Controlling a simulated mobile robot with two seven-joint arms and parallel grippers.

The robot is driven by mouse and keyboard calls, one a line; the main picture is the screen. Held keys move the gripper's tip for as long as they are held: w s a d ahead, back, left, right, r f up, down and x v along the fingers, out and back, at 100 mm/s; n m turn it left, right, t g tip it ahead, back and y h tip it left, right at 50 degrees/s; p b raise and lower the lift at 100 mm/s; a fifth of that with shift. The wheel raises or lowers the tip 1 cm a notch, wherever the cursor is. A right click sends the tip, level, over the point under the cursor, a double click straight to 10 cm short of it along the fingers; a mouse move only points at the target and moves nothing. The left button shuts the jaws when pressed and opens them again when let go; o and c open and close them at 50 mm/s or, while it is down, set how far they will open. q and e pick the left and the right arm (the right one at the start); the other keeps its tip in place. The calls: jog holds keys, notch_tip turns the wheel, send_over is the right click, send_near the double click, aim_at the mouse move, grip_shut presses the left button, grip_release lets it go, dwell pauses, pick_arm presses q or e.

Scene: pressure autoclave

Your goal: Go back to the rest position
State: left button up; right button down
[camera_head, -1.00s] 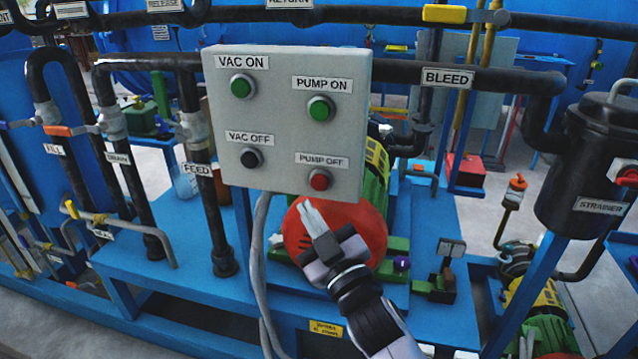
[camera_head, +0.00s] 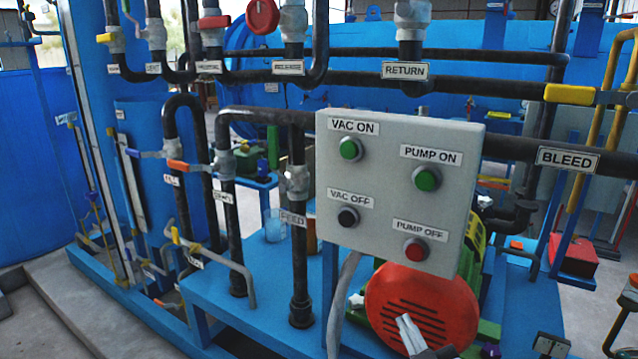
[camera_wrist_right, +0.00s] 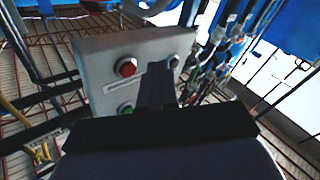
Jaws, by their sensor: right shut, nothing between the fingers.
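My right gripper (camera_head: 412,335) shows at the bottom of the head view, with its fingers together and empty. It is below the grey control box (camera_head: 400,190), in front of the red round motor cover (camera_head: 440,300), and looks apart from both. The box has a green VAC ON button (camera_head: 350,149), a green PUMP ON button (camera_head: 426,178), a black VAC OFF button (camera_head: 348,217) and a red PUMP OFF button (camera_head: 415,249). In the right wrist view the shut fingers (camera_wrist_right: 158,85) overlap the box (camera_wrist_right: 95,60). My left gripper is not in view.
Black pipes with valves stand left of the box, including the FEED pipe (camera_head: 298,260). The BLEED pipe (camera_head: 520,150) runs right from behind the box. A blue platform (camera_head: 215,290) carries the equipment.

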jog(key=s+d+f+m+g, duration=0.1)
jog(key=s+f+g, duration=0.3)
jog(key=s+f, duration=0.6)
jog(key=s+d+f+m+g, duration=0.2)
jog(key=s+f+g, duration=0.2)
jog(key=s+f, duration=0.6)
notch_tip(320, 180, down, 3)
jog(key=shift+d+r+m+p, duration=0.1)
jog(key=shift+d+m+p, duration=0.2)
jog(key=shift+d, duration=0.05)
